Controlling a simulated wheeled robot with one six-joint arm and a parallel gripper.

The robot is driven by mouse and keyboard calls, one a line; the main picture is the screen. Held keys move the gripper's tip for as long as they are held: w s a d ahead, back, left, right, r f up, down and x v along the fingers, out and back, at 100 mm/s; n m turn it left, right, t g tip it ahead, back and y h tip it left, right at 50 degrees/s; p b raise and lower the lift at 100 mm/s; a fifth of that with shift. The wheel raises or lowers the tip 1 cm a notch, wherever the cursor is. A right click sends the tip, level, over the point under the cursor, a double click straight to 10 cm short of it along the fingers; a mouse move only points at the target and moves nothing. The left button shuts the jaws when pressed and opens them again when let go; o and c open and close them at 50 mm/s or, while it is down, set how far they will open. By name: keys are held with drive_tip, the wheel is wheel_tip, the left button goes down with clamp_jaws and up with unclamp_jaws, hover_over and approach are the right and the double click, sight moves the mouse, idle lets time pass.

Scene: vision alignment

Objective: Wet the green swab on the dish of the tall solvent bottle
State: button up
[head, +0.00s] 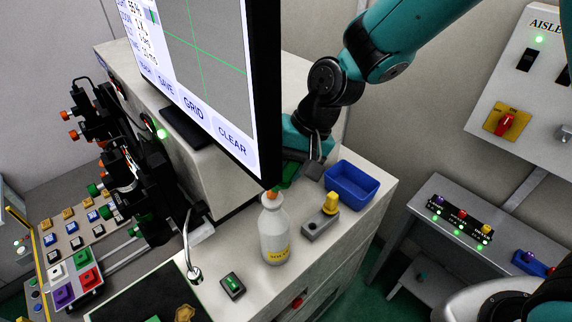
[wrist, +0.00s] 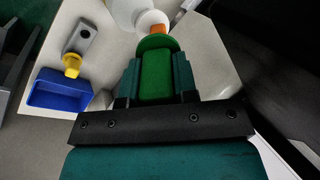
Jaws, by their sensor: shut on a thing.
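My gripper (wrist: 157,66) is shut on the green swab (wrist: 156,84), whose green handle lies between the two fingers. A round green collar and an orange tip (wrist: 158,29) show at its front end. The tall solvent bottle (head: 274,238) is white with a yellow label and stands upright on the bench. In the head view the orange tip is at the bottle's top, with my gripper (head: 288,176) just behind and above. In the wrist view the white bottle top (wrist: 150,18) is right by the tip. I cannot tell whether they touch.
A grey block with a yellow knob (head: 331,201) and a blue bin (head: 352,182) stand right of the bottle. A large monitor (head: 205,75) hangs close on the left. A small green-switch box (head: 232,286) and a bent metal spout (head: 193,272) are left of the bottle.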

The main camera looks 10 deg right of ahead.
drive_tip(key=shift+f+b, duration=0.35)
drive_tip(key=shift+f, duration=0.3)
idle(1.8)
drive_tip(key=shift+r+p, duration=0.95)
drive_tip(key=shift+r, duration=2.6)
